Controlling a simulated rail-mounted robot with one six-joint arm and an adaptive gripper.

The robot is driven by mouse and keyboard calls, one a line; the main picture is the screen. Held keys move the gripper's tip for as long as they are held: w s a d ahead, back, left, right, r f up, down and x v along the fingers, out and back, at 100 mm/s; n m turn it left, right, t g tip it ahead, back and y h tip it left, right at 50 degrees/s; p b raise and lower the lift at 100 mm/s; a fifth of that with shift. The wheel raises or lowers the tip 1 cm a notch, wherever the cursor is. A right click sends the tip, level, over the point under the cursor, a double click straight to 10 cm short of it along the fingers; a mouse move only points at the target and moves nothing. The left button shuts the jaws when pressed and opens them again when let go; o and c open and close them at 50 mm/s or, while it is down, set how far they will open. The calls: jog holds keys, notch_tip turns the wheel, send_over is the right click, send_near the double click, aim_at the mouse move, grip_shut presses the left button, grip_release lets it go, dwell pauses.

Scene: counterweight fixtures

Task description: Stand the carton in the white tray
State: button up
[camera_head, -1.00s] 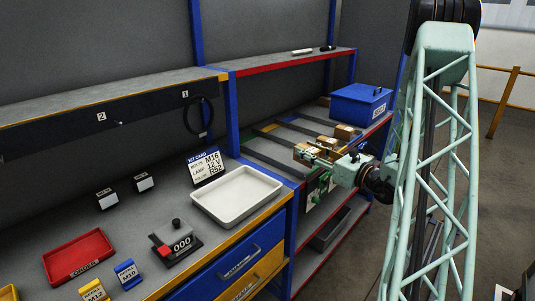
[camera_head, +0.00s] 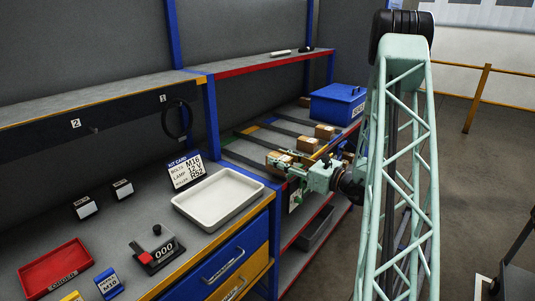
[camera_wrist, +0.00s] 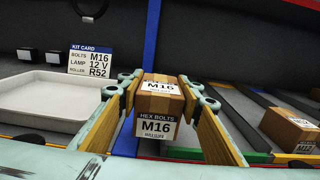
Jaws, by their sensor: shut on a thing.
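My gripper (camera_head: 284,160) is shut on a brown carton (camera_wrist: 160,105). The wrist view shows it between the two fingers, upright, with its white "HEX BOLTS M16" label facing me. In the head view the held carton (camera_head: 279,158) is at the left end of the roller shelf, near its front edge; I cannot tell whether it touches the shelf. The white tray (camera_head: 237,214) is empty on the bench to the left of my gripper. Its near part also shows at the left of the wrist view (camera_wrist: 40,123).
A kit card (camera_head: 186,170) reading M16, 12 V, R52 stands behind the tray. Other cartons (camera_head: 306,144) sit on the roller shelf, with a blue box (camera_head: 337,103) behind. A blue post (camera_head: 211,130) rises between bench and shelf. A red tray (camera_head: 55,268) lies at left.

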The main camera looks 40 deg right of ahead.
jog(key=w+d, duration=0.3)
jog(key=w, duration=0.1)
jog(key=w+d+f+b, duration=0.1)
jog(key=w+d, duration=0.1)
jog(key=w, duration=0.2)
jog(key=w+d, duration=0.3)
jog(key=w, duration=0.1)
jog(key=shift+w+d+f+b, duration=0.15)
jog(key=shift+w+d+b, duration=0.15)
jog(key=shift+w, duration=0.05)
jog(key=shift+f, duration=0.15)
jog(key=shift+f+b, duration=0.4)
jog(key=shift+f, duration=1.2)
jog(key=shift+f, duration=0.2)
jog(key=o, duration=1.1)
jog(key=shift+r, duration=0.2)
jog(key=shift+p+v, duration=0.65)
jog(key=shift+v, duration=5.4)
jog(key=shift+a, duration=0.2)
